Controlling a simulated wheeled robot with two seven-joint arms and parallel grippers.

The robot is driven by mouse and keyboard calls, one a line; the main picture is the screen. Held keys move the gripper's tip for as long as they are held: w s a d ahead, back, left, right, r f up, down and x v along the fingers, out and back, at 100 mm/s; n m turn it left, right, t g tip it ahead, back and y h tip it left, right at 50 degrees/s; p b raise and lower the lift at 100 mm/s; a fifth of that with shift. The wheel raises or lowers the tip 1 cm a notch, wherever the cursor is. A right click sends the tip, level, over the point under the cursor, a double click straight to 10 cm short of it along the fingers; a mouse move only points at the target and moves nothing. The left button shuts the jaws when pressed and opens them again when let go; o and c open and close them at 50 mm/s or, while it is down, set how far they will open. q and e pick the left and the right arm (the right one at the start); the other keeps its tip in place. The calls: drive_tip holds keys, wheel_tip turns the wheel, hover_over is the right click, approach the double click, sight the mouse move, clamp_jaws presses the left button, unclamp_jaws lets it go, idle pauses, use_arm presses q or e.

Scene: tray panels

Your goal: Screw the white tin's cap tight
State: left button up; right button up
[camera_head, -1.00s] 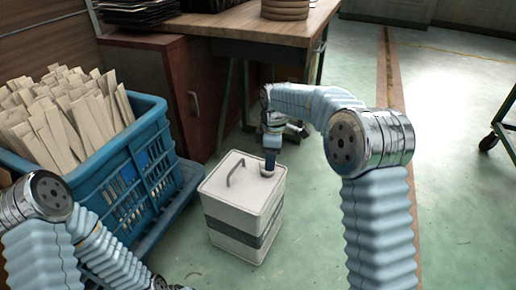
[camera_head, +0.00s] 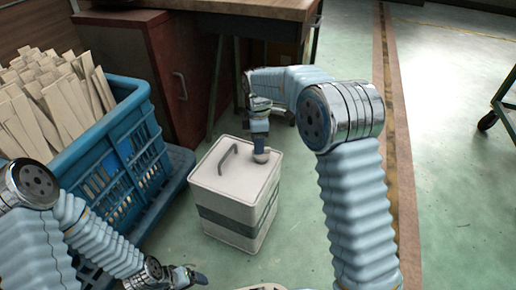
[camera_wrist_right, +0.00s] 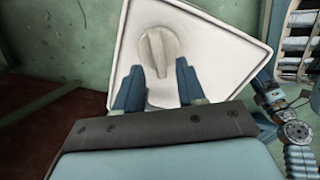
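The white tin (camera_head: 225,222) stands upright on the green floor, with a grey handle (camera_head: 228,158) and a dark band round its side. Its pale round cap (camera_head: 261,157) sits at the far right part of the lid. The cap (camera_wrist_right: 158,50) shows larger in the right wrist view, with a raised grip bar across it. My right gripper (camera_head: 260,146) points down at the cap. In the wrist view its two fingers (camera_wrist_right: 158,72) are apart, at the cap's near edge; contact is unclear. My left gripper (camera_head: 190,277) is low, in front of the tin; its finger gap is unclear.
A blue crate (camera_head: 100,185) full of pale wooden slats (camera_head: 45,110) stands left of the tin. A wooden workbench (camera_head: 250,8) with a red-brown cabinet (camera_head: 180,75) is behind. A cart wheel (camera_head: 487,121) shows at right.

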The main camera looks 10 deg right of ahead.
drive_tip(key=shift+f, duration=0.85)
clamp_jaws()
drive_tip(key=shift+r, duration=0.1)
